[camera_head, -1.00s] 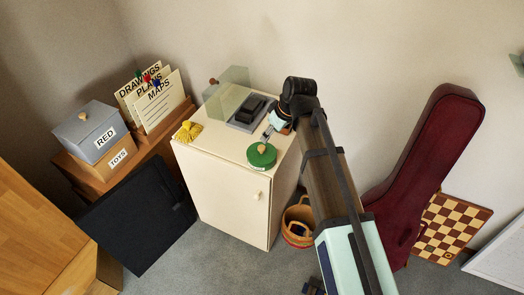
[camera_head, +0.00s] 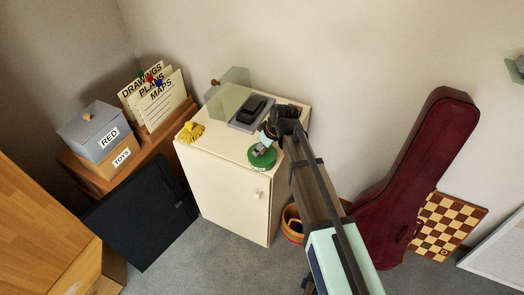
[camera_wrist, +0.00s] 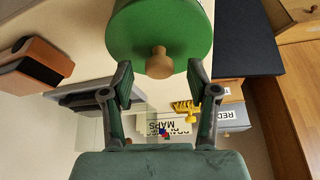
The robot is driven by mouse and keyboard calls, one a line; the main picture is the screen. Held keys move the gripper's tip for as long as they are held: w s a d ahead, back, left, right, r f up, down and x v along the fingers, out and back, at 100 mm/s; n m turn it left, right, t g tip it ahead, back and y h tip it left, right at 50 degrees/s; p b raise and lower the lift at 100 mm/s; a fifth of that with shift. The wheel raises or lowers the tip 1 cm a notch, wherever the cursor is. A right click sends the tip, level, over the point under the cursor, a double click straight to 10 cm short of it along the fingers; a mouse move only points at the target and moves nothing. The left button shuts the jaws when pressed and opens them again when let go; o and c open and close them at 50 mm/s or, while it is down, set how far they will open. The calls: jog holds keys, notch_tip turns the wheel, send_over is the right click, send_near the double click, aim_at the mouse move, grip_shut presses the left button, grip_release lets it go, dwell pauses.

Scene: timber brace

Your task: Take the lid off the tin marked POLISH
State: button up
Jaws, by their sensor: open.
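A round green tin (camera_head: 262,160) stands on top of the cream cabinet (camera_head: 220,152), near its front right. Its green lid (camera_wrist: 160,22) fills the top of the wrist view and carries a pale wooden knob (camera_wrist: 159,62). No POLISH lettering can be read in these frames. My gripper (camera_wrist: 160,80) is open and empty, with one finger on each side of the knob's line, close to the lid's edge. In the head view my gripper (camera_head: 267,138) hangs over the tin and hides the knob. I cannot tell whether the fingers touch the lid.
A dark device on a grey base (camera_head: 250,112) and a clear greenish panel (camera_head: 229,95) stand behind the tin. A basket (camera_head: 292,224) is on the floor to the right.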

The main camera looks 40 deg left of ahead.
jog(key=shift+a+f, duration=0.25)
jog(key=shift+f, duration=0.45)
grip_shut()
jog(key=shift+r, duration=0.15)
